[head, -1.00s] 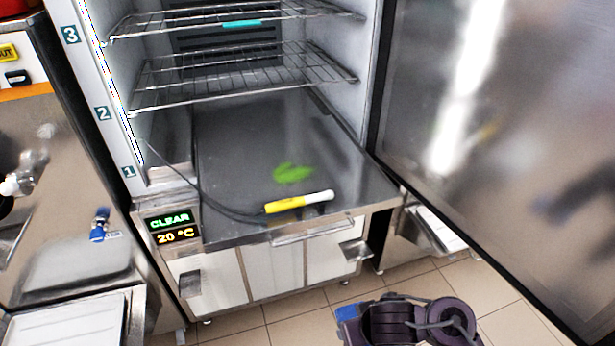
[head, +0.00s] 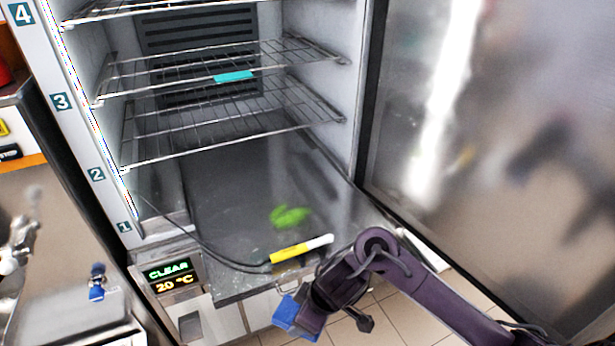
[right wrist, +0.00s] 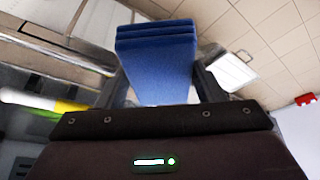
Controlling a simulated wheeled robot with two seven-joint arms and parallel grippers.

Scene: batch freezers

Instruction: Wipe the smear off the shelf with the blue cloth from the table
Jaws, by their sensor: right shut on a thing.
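A bright green smear (head: 290,216) lies on the cabinet's bottom shelf (head: 230,185). My right gripper (head: 304,308) is shut on the folded blue cloth (head: 290,318), in front of and below the shelf's front edge. In the right wrist view the blue cloth (right wrist: 157,55) sticks out between the fingers. The cloth is apart from the smear. My left gripper is not in view.
A yellow and white probe (head: 300,249) with a dark cable lies on the bottom shelf, between the smear and the front edge. Wire racks (head: 220,130) hang above, one with a teal item (head: 234,76). The open door (head: 480,130) stands on the right. A display (head: 170,277) reads CLEAR, 20 °C.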

